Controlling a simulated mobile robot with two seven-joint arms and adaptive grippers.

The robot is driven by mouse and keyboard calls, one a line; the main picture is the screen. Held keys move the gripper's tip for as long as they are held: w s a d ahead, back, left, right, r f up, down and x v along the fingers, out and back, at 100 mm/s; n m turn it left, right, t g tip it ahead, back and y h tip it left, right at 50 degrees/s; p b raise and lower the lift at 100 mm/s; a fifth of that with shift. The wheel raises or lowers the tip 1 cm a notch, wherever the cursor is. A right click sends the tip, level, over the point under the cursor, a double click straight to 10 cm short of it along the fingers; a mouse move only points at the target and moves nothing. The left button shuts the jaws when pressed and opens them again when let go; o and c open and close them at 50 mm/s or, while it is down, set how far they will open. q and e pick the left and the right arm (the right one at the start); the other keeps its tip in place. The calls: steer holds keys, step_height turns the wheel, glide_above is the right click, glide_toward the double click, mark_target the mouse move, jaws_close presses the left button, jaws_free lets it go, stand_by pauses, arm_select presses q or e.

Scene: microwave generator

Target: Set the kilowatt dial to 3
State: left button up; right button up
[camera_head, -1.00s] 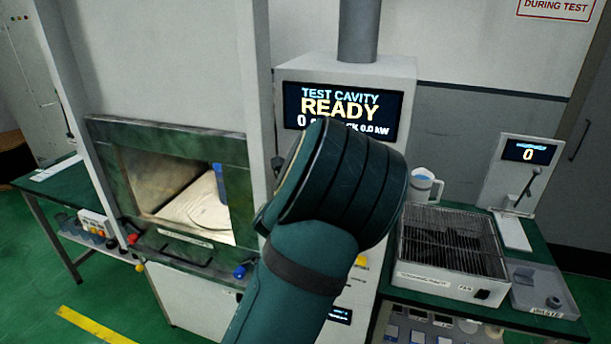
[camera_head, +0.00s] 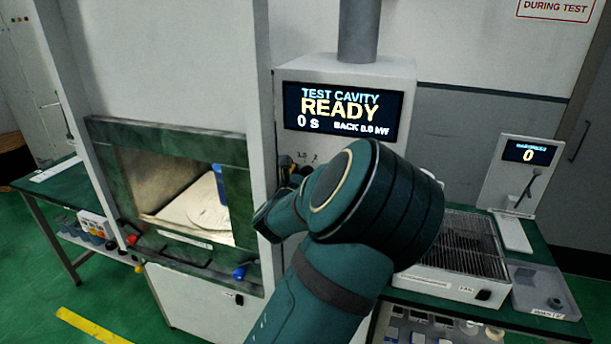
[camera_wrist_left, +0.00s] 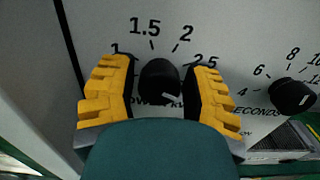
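The kilowatt dial is a round black knob (camera_wrist_left: 159,80) on a pale panel in the left wrist view. Printed marks 1, 1.5, 2 and 2.5 show around its upper side; the 3 is not visible. A small white mark shows low on the knob's right side; I cannot tell which value it indicates. My left gripper (camera_wrist_left: 160,70) has its yellow, stepped fingers on both sides of the knob, with narrow gaps beside it. It is open around the knob, not clearly touching it. In the head view my arm mostly hides this gripper. My right gripper is out of view.
A seconds dial (camera_wrist_left: 292,95) sits to the right of the kilowatt dial. The display (camera_head: 343,112) reads TEST CAVITY READY, 0 s. The open test cavity (camera_head: 180,190) is at left. A wire-topped box (camera_head: 455,260) stands on the green bench at right.

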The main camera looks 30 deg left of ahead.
arm_select(q)
steer(key=shift+o, duration=1.1)
steer(key=shift+f, duration=0.1)
steer(key=shift+s, duration=0.15)
steer(key=v, duration=1.1)
steer(key=shift+s+d, duration=0.25)
steer(key=shift+s, duration=0.1)
